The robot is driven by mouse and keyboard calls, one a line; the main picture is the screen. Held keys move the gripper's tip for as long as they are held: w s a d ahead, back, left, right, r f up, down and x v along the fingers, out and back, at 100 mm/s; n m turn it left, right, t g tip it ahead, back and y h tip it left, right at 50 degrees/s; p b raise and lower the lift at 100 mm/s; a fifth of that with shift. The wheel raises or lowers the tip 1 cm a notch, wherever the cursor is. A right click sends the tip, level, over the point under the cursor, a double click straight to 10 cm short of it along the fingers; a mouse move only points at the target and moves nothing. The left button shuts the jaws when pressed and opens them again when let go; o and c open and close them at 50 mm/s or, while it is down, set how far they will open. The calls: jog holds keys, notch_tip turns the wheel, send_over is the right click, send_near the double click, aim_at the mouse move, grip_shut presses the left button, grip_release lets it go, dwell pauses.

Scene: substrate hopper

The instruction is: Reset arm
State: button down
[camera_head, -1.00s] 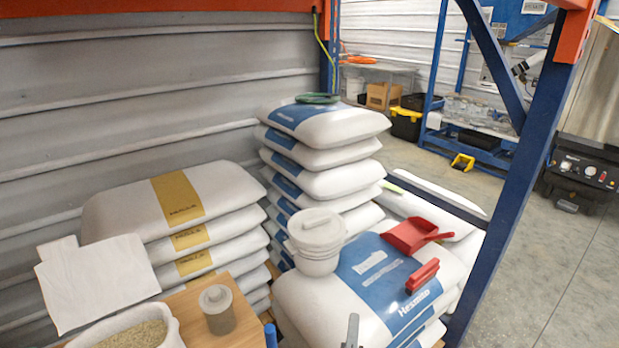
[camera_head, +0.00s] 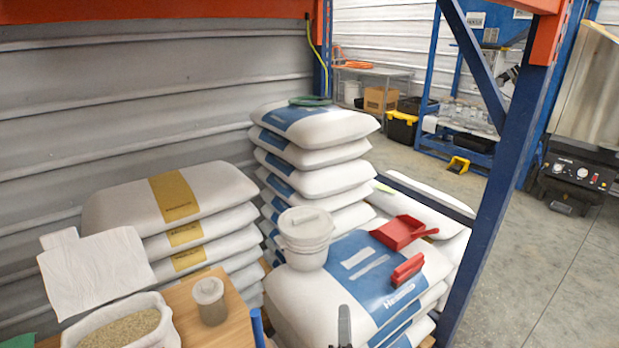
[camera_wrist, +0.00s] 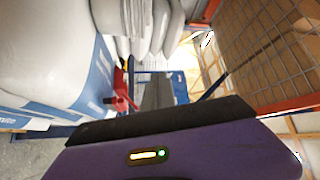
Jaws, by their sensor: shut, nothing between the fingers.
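My gripper shows in the wrist view (camera_wrist: 157,92) as narrow grey fingers close together, with nothing between them, beyond my purple wrist housing. In the head view, a slim grey tip (camera_head: 344,327) at the bottom edge appears to be part of it. It stands in front of the blue-and-white sacks (camera_head: 310,300); whether it touches them cannot be told. The rest of my arm is below the head view.
A white lidded bucket (camera_head: 305,240), a red scoop (camera_head: 398,232) and a red brush (camera_head: 407,270) lie on the near sacks. A grey jar (camera_head: 210,300) and a grain-filled sack (camera_head: 75,339) stand at lower left. A blue post (camera_head: 497,190) rises at right; open floor (camera_head: 560,270) lies beyond.

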jog(key=s+d+r+n+g, duration=0.1)
jog(key=s+d+n, duration=0.3)
jog(key=s, duration=1.1)
jog(key=s+d+r+n+g+y, duration=0.1)
jog(key=s+n, duration=0.5)
jog(key=s, duration=0.9)
jog(key=s+d+r+n+g, duration=0.3)
jog(key=s+d+r+n, duration=0.2)
jog(key=s, duration=1)
jog(key=shift+d+n, duration=0.4)
jog(key=shift+d, duration=0.65)
